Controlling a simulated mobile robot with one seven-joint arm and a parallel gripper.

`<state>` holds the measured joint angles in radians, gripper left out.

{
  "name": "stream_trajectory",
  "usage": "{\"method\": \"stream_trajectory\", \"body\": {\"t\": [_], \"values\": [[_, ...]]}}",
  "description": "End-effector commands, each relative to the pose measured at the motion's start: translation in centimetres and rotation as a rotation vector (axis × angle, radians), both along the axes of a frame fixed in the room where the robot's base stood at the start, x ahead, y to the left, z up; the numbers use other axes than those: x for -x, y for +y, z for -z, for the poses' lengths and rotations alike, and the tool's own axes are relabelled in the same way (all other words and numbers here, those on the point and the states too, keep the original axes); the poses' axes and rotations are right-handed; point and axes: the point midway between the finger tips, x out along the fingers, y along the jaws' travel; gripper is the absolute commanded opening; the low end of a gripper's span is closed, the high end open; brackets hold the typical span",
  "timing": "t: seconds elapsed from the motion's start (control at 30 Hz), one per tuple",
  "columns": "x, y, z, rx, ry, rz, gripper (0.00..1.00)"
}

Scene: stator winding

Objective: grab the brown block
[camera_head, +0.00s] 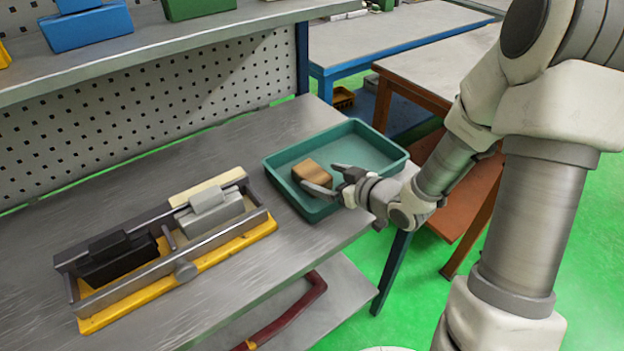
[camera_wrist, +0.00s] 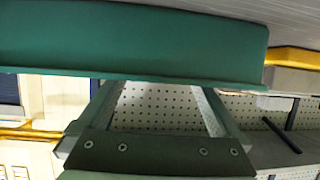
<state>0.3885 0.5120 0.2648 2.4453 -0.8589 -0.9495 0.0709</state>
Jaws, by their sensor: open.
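The brown block (camera_head: 312,175) lies in the green tray (camera_head: 374,131), near the tray's left side in the head view. My gripper (camera_head: 324,178) is open, with its two fingers spread at the right and near side of the block. In the head view the fingers overlap the tray area and lie close to the block; whether they touch it I cannot tell. In the wrist view my open gripper (camera_wrist: 158,86) has nothing between its fingers, and the tray wall (camera_wrist: 130,40) spans the top. The block does not show in the wrist view.
The tray sits on a grey metal workbench (camera_head: 170,190). Left of it stands a yellow-based fixture (camera_head: 180,272) with black and grey blocks. A pegboard (camera_head: 150,110) and a shelf with blue (camera_head: 88,27) and green bins rise behind. Bare bench lies between fixture and tray.

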Motion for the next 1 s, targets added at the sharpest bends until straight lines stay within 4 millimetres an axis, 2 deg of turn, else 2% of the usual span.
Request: {"method": "stream_trajectory", "body": {"t": [0.3, 0.6, 0.67, 1.0], "values": [[-3.2, 2.7, 1.6, 0.0, 0.0, -0.003, 1.0], [-3.7, 3.0, 1.7, 0.0, 0.0, -0.001, 1.0], [-3.6, 3.0, 1.7, 0.0, 0.0, -0.001, 0.91], [-3.6, 2.9, 1.7, 0.0, 0.0, -0.001, 0.3]]}}
